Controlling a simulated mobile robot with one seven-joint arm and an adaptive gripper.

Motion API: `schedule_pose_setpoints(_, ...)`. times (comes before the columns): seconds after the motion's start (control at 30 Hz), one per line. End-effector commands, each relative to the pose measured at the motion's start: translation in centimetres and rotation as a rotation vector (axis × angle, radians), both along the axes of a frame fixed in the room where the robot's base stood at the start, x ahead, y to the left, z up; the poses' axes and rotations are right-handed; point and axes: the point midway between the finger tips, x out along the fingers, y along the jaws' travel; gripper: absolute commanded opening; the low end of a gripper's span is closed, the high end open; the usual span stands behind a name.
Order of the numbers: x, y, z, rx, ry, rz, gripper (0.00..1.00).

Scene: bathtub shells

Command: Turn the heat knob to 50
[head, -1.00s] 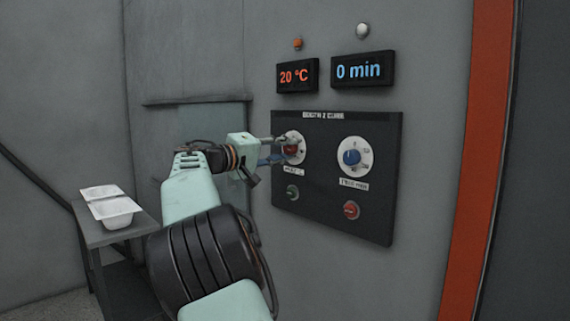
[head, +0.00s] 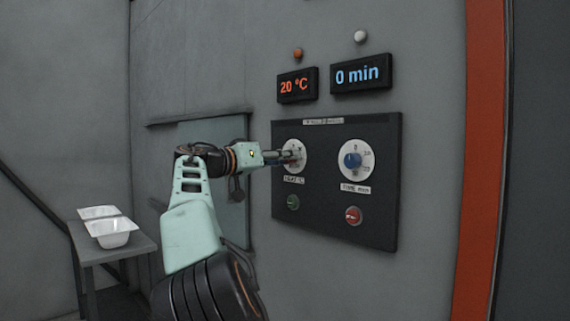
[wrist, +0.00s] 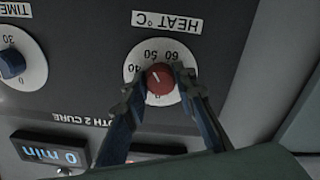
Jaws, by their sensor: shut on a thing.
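A short white pointer line shows on the knob's face. My gripper (wrist: 158,82) has one finger on each side of the knob and is shut on it. In the head view my gripper (head: 288,158) reaches the heat dial (head: 299,149) from the left and largely hides the knob. The red temperature display (head: 297,85) above reads 20 °C.
On the same black panel (head: 330,222) are a blue time knob (head: 352,160), a green button (head: 293,203) and a red button (head: 353,215). The time display (head: 361,73) reads 0 min.

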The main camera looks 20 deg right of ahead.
Motion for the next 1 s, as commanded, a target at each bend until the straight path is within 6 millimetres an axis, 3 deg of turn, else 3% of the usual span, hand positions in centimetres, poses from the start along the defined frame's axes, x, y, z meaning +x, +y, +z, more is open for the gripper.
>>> schedule_pose_setpoints(0.73,0.03,0.02,-0.12,0.030,-0.078,-0.001,0.01)
schedule_pose_setpoints(0.77,0.03,0.03,-0.12,0.030,-0.078,-0.001,0.28)
schedule_pose_setpoints(0.9,0.03,0.02,-0.10,0.030,-0.077,-0.001,0.43)
schedule_pose_setpoints(1.0,0.03,0.02,-0.08,0.029,-0.078,0.000,0.43)
